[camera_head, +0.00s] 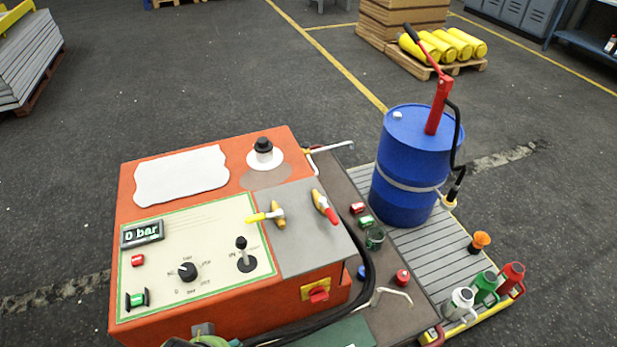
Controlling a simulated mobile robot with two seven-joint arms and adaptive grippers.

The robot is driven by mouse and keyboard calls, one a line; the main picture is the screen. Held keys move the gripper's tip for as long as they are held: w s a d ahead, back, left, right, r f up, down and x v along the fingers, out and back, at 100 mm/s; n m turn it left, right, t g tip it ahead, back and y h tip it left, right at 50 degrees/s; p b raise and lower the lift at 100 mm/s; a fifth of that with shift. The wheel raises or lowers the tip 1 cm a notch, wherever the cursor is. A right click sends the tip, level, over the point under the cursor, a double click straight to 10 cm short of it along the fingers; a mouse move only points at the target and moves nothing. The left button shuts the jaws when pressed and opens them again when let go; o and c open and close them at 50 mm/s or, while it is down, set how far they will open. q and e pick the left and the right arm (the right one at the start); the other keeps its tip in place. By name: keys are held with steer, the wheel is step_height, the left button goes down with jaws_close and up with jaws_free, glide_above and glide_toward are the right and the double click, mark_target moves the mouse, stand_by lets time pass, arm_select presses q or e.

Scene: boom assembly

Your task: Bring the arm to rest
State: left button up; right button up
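Neither of my grippers shows in the head view, and no arm of mine can be made out with certainty. An orange machine (122,215) stands at the centre left. Its cream control panel (215,222) carries a display (142,233) reading 0 bar, a black rotary knob (187,271) and a small black joystick (243,254). A partly cut-off grey and green thing at the bottom edge cannot be identified.
A blue drum (402,160) with a red hand pump (438,105) stands on a slatted platform (440,255) at the right. Green, red and white canisters (484,287) stand at its front corner. Black hoses run along the machine's right side.

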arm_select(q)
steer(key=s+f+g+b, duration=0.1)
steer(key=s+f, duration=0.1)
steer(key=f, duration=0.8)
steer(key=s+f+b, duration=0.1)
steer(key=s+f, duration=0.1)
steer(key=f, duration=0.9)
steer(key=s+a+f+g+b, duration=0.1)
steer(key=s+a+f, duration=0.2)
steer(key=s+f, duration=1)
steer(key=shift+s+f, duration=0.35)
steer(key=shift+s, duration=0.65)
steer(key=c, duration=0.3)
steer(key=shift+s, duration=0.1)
